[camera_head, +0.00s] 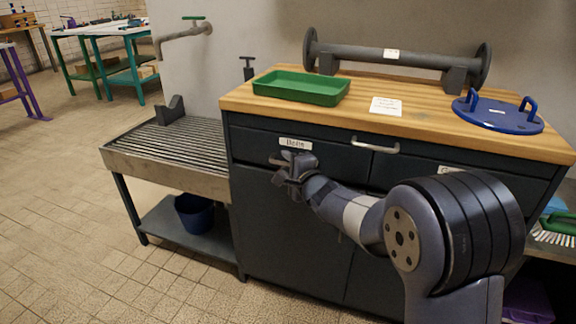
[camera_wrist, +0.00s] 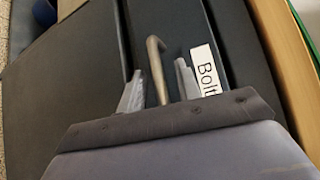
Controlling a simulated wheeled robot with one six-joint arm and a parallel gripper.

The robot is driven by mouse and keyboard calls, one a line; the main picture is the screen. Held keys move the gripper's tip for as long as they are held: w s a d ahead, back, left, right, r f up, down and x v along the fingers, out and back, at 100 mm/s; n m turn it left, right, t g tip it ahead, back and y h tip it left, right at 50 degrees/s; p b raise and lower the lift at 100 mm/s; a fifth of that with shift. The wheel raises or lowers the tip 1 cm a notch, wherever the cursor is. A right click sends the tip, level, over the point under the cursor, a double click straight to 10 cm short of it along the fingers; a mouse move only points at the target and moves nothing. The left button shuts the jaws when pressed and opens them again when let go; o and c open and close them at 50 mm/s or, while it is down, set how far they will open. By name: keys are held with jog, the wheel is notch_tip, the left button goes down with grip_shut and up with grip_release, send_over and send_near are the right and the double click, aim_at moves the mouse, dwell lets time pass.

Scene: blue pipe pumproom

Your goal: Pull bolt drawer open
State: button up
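The bolt drawer (camera_head: 335,156) is the dark upper-left drawer of the workbench cabinet, with a white label (camera_head: 296,143) on its front. It looks closed, flush with the cabinet. The label reads "Bolt" in the wrist view (camera_wrist: 205,70), its end cut off by my gripper. The drawer's metal bar handle (camera_wrist: 156,62) runs between my two fingers. My gripper (camera_wrist: 159,84) is open, one finger on each side of the handle, with gaps visible on both sides. In the head view my gripper (camera_head: 284,170) is at the drawer front and hides most of the handle.
The wooden bench top (camera_head: 430,120) carries a green tray (camera_head: 301,87), a pipe (camera_head: 385,58) and a blue flanged lid (camera_head: 498,114). A second drawer handle (camera_head: 375,147) is to the right. A slatted table (camera_head: 175,150) stands left. The tiled floor in front-left is clear.

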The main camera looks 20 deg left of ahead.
jog(key=shift+c, duration=0.4)
grip_shut()
